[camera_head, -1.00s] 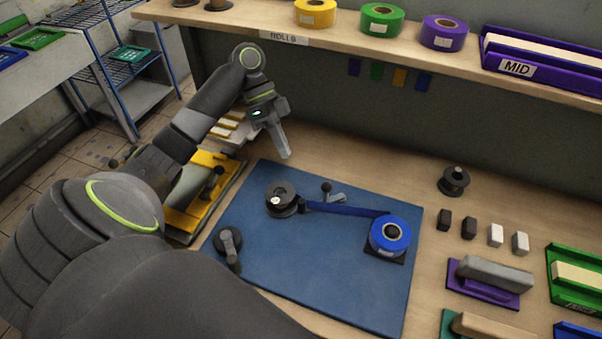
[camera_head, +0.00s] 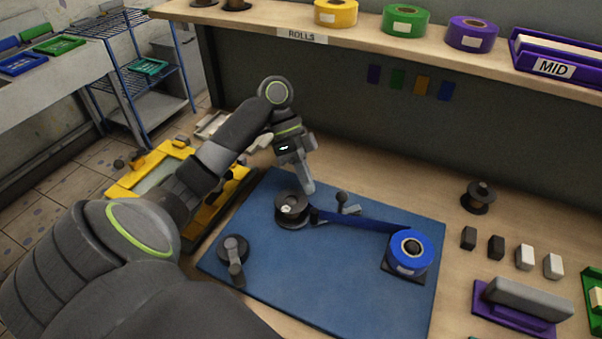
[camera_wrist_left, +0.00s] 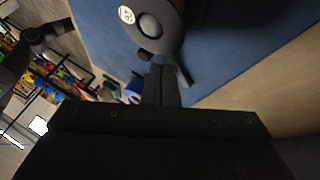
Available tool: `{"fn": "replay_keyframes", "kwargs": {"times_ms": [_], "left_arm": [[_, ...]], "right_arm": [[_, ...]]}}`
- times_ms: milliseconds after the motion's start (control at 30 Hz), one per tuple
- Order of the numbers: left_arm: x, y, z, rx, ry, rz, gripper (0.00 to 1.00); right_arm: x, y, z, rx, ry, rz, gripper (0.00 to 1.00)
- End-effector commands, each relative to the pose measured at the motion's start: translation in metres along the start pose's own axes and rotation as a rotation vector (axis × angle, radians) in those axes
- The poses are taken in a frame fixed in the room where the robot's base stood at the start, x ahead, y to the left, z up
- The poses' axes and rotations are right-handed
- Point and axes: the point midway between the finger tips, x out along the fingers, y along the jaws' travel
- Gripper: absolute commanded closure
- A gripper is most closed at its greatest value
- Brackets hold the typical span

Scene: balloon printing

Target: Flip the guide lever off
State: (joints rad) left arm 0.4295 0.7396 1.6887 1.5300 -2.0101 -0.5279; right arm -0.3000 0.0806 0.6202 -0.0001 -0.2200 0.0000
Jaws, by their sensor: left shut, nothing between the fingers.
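The guide lever (camera_head: 345,206) is a small grey piece with a dark knob, at the back of the blue board (camera_head: 330,275), just behind the blue ribbon. My left gripper (camera_head: 309,188) is shut and empty, fingers pointing down, just above and behind the dark spool (camera_head: 292,208) and left of the lever, apart from the lever. In the left wrist view its closed fingers (camera_wrist_left: 162,86) are beside a dark round part with a pale disc, likely the spool (camera_wrist_left: 150,25). I cannot make out the lever clearly there. My right gripper is out of view.
A blue ribbon roll (camera_head: 410,252) sits at the board's right, its ribbon running to the spool. A dark crank (camera_head: 235,258) stands at the board's left. A yellow frame (camera_head: 130,185) lies left of the board. A shelf (camera_head: 300,25) with ribbon rolls overhangs the back.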

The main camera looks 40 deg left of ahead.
Motion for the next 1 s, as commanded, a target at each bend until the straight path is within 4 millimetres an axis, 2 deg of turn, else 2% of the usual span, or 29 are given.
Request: {"fn": "replay_keyframes", "kwargs": {"times_ms": [33,100,233,667,1000], "left_arm": [[0.009,-0.001,0.002,0.001,0.000,0.000,1.00],[0.017,-0.001,0.001,0.001,0.000,0.000,1.00],[0.026,0.000,0.000,0.001,0.000,-0.001,1.00],[0.027,0.000,0.000,-0.002,0.000,-0.002,1.00],[0.029,0.005,-0.001,-0.080,0.042,-0.043,1.00]], "right_arm": [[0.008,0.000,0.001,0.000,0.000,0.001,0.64],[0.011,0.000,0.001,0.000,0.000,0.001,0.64],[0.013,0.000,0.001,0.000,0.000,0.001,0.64],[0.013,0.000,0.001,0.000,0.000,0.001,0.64],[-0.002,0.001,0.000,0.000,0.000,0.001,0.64]]}}
